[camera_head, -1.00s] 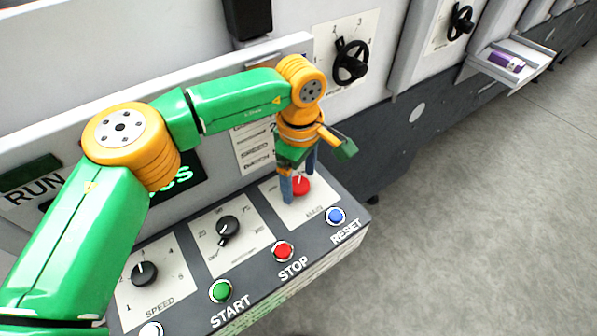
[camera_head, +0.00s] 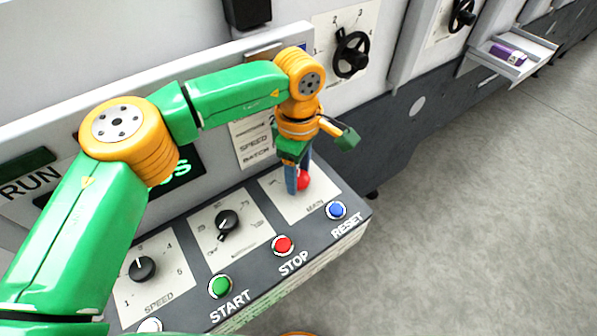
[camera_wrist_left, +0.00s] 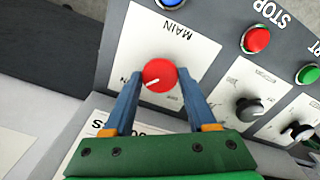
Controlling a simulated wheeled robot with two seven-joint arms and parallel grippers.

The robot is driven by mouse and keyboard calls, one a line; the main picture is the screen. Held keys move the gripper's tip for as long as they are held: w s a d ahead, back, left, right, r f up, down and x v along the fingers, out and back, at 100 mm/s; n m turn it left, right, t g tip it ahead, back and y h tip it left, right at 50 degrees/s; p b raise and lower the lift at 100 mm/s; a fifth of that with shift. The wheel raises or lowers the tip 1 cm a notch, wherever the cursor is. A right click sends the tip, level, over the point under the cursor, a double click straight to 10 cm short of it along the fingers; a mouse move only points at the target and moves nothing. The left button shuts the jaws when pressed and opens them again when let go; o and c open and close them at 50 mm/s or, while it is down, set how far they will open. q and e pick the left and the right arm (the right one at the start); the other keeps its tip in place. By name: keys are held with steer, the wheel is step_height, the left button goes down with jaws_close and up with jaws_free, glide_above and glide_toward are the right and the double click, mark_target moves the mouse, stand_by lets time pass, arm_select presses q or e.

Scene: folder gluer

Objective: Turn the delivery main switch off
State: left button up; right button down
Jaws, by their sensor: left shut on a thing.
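The main switch is a red round knob (camera_head: 303,181) on a white plate marked MAIN, at the right end of the sloped control panel (camera_head: 262,257). In the left wrist view the red knob (camera_wrist_left: 159,75) shows a white pointer line toward the lower left, between the two fingers. My left gripper (camera_head: 298,187) reaches down from above with its blue fingers at the knob's sides. It is shut on the knob, and its fingers (camera_wrist_left: 157,88) flank it in the left wrist view. Part of the knob is hidden by a finger in the head view. My right gripper is not in view.
A blue RESET button (camera_head: 336,210), red STOP button (camera_head: 283,245) and green START button (camera_head: 220,286) line the panel's front. Two black knobs (camera_head: 227,223), (camera_head: 142,269) sit left of the switch. A black handwheel (camera_head: 351,55) is behind. Open floor lies right.

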arm_select(q)
steer(key=n+b, duration=0.2)
steer(key=n, duration=0.1)
steer(key=shift+f, duration=0.1)
steer(key=n+b, duration=0.1)
steer(key=n, duration=0.4)
steer(key=n+b, duration=0.1)
steer(key=n, duration=0.3)
steer(key=shift+b, duration=0.35)
steer(key=shift+n+b, duration=0.45)
steer(key=shift+n, duration=1.75)
steer(key=shift+r+n, duration=0.2)
steer(key=shift+n, duration=0.1)
steer(key=o, duration=1.4)
